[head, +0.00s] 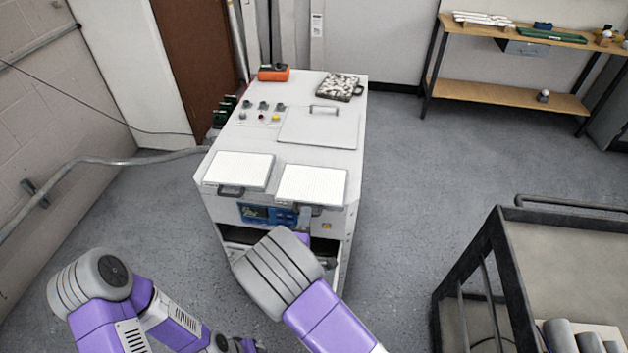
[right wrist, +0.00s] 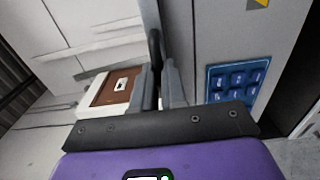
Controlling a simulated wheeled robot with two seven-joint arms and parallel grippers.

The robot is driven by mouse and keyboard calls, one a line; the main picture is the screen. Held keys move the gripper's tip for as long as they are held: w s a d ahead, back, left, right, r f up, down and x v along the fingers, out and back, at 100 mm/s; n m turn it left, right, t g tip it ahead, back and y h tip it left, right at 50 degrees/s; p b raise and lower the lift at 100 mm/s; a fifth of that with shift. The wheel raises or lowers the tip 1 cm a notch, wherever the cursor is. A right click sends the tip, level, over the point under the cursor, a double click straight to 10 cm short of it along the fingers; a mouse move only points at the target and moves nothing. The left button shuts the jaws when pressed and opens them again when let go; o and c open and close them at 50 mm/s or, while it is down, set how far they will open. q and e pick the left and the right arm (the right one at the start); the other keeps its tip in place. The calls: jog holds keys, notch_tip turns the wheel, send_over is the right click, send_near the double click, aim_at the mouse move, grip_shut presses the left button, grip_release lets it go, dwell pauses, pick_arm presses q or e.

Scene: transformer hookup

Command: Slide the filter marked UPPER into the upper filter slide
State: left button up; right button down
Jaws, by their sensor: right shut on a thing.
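Two flat white pads that look like filters, a left one (head: 239,170) and a right one (head: 311,183), lie side by side at the front of the grey cabinet's top, each with a dark handle at its near edge. I cannot read UPPER on either. My right gripper (head: 305,217) is at the right filter's near edge. In the right wrist view, its fingers (right wrist: 159,70) are shut on a dark handle (right wrist: 154,45), which appears to be that filter's. No filter slide can be made out clearly.
The cabinet (head: 345,125) has a blue keypad panel (head: 268,214) and a dark opening below, partly hidden by my right arm. An orange device (head: 273,74) and a speckled case (head: 340,87) sit at its back. A dark cart (head: 560,245) stands right; floor between is clear.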

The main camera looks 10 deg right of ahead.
jog(key=shift+s, duration=0.2)
jog(key=c, duration=1)
grip_release()
jog(key=shift+a, duration=0.1)
jog(key=p+v, duration=0.1)
jog(key=v, duration=0.6)
jog(key=shift+c, duration=0.5)
